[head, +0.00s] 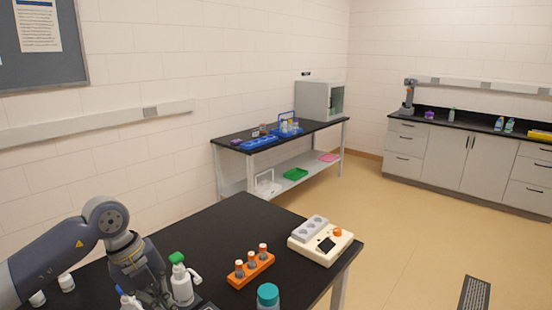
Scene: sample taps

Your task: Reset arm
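My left arm comes in from the left, and its dark gripper (158,298) points down at the front of the near black table (225,222). The fingers are partly cut off by the lower edge, so I cannot tell whether they are open or shut. Just right of the gripper stands a white bottle with a green cap (182,283); I cannot tell whether they touch. My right gripper is not in view.
A second bench (290,138) stands along the wall. Grey cabinets (470,160) are at the back right. Open floor lies between.

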